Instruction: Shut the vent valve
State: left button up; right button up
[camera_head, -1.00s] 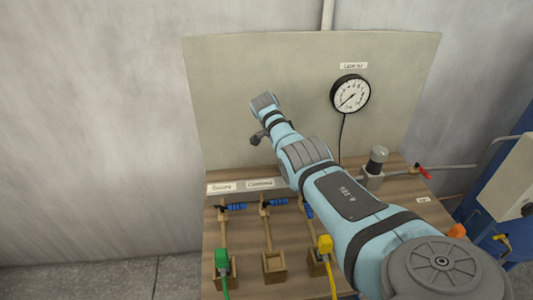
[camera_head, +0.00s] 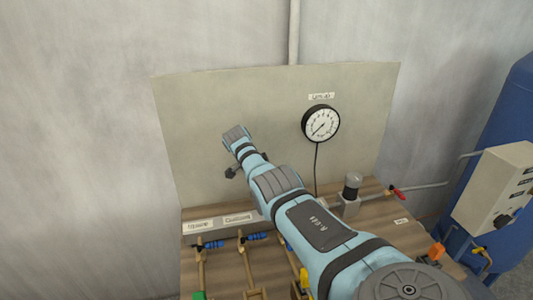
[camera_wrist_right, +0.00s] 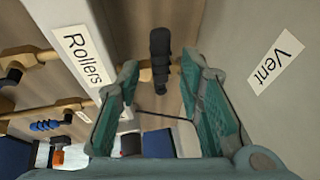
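A white "Vent" label (camera_wrist_right: 276,67) is on a grey panel face at the right of the right wrist view. A black ribbed handle (camera_wrist_right: 159,45) stands left of it, probably the vent valve's handle. My right gripper (camera_wrist_right: 159,78) is open, its teal fingertips on either side of the handle in the picture. I cannot tell whether they touch it or how deep it sits between them. My left gripper is not in view.
A gauge (camera_head: 321,123) is on the backboard (camera_head: 200,110). A regulator (camera_head: 351,192) and a red-handled valve (camera_head: 397,193) stand on the bench's right. Blue-handled valves (camera_head: 255,237) and pipes lie left of my arm. A "Rollers" label (camera_wrist_right: 84,62) faces the wrist camera. A blue tank (camera_head: 505,130) stands right.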

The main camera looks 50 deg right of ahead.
jog(key=shift+r, duration=0.1)
jog(key=v, duration=1.2)
jog(key=shift+d, duration=0.1)
